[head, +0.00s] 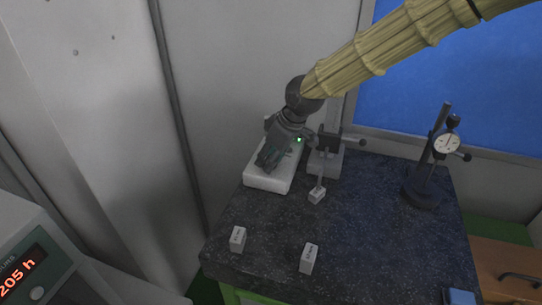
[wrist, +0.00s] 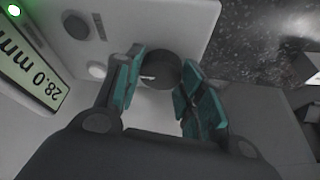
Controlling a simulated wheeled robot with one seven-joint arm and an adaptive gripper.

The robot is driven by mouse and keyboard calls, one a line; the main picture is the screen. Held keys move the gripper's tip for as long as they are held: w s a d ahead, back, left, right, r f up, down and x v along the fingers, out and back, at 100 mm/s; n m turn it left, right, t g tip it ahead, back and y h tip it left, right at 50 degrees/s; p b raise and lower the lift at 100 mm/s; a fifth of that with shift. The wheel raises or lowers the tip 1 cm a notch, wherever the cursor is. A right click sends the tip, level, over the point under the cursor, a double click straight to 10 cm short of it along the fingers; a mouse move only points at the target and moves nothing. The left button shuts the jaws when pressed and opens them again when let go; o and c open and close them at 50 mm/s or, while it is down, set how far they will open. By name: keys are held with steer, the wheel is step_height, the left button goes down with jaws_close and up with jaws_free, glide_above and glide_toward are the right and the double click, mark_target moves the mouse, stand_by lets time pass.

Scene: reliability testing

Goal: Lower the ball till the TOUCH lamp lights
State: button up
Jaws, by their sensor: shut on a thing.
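A white control box (head: 262,181) lies on the dark table, with its face seen closely in the wrist view (wrist: 190,15). Its display (wrist: 45,75) reads 28.0 mm, upside down. A lamp (wrist: 14,10) glows green; its label is not readable. The same green light shows in the head view (head: 299,139). A dark round knob (wrist: 157,72) with a white mark sits between the teal fingers of my gripper (wrist: 158,85), which is shut on it. In the head view my gripper (head: 268,161) reaches down over the box. I cannot make out the ball.
A grey-based stand (head: 326,163) is right of the box. Small labelled blocks (head: 238,239) (head: 309,258) (head: 317,195) stand on the granite table (head: 360,220). A dial-gauge stand (head: 424,186) is at the right. A wall (head: 230,80) rises behind the box.

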steer(key=o, duration=1)
steer(key=shift+d, duration=0.1)
steer(key=v, duration=1.2)
steer(key=shift+s, duration=0.1)
